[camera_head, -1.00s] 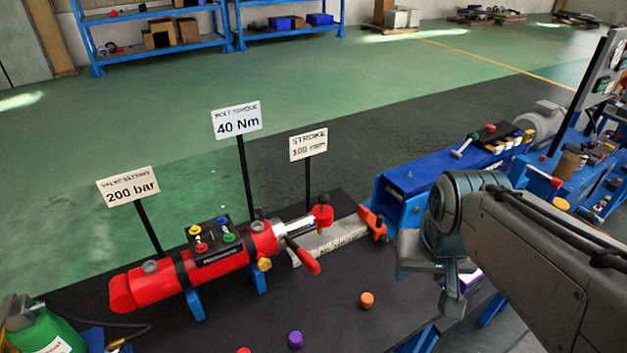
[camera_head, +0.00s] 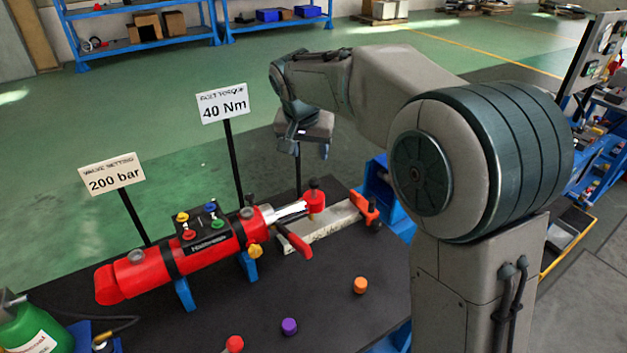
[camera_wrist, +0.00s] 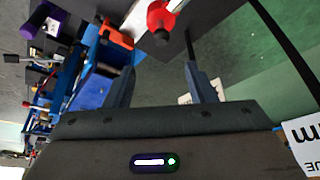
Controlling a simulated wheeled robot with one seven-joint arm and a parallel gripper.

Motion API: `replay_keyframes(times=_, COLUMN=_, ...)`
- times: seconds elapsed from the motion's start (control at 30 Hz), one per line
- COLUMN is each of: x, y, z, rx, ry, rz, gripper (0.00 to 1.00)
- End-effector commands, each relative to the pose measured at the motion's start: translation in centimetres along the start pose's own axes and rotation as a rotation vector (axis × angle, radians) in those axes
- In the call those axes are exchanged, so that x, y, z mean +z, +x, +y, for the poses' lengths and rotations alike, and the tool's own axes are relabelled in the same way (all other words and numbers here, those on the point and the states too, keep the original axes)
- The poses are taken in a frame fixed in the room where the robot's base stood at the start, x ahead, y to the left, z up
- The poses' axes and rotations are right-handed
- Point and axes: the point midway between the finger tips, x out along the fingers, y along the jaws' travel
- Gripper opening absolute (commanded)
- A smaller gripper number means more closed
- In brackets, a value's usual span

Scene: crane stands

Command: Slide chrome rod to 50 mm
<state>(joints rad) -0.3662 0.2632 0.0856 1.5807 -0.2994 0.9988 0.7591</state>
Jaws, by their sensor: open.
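The red cylinder (camera_head: 200,248) lies across the bench. Its chrome rod (camera_head: 290,211) sticks out at the right end and carries a red rod end (camera_head: 314,200) with a dark knob on top. A pale scale bar (camera_head: 330,226) lies beside the rod, its marks too small to read. My gripper (camera_head: 305,149) is open and empty, above and behind the rod end, apart from it. In the wrist view the red rod end (camera_wrist: 160,16) shows at the top edge, beyond my open fingers (camera_wrist: 159,72). Most of the rod is out of that view.
Signs for valve setting (camera_head: 112,174) and bolt torque (camera_head: 223,102) stand on posts behind the cylinder. A red handle (camera_head: 298,242) juts forward near the rod. An orange stop (camera_head: 364,207) stands at the bar's right end. Orange, purple and red knobs lie in front.

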Motion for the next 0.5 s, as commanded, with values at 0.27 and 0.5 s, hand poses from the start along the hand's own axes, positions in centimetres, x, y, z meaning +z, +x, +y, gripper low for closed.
replay_keyframes(times=0.27, x=-0.1, y=2.9, z=-0.3, rx=0.003, ry=0.002, rz=-0.001, gripper=0.5)
replay_keyframes(times=0.5, x=-0.1, y=8.1, z=-0.2, rx=0.004, ry=0.003, rz=-0.002, gripper=0.5)
